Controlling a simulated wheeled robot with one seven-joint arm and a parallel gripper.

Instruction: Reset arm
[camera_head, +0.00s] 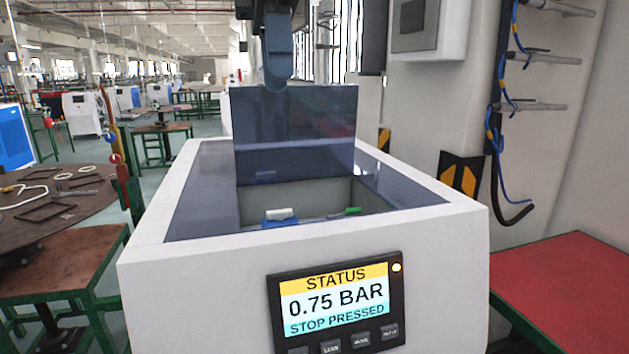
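Part of my own arm (278,58), a blue-grey rounded link, hangs from the top edge of the view, left of centre. No gripper fingers can be made out. The gas generator (190,268) is a white box in the middle. Its dark see-through lid panel (295,130) stands raised behind an opening in the top. Inside the opening are a small white and blue part (279,216) and a green-tipped part (351,211). The front display (337,301) reads STATUS, 0.75 BAR, STOP PRESSED, with a lit orange lamp at its upper right.
A red-topped table (570,290) stands at the right. A round brown table (55,205) with metal frames is at the left. A white wall box (428,30) and wall pipes with blue hoses (530,105) are at the right. Open floor shows behind on the left.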

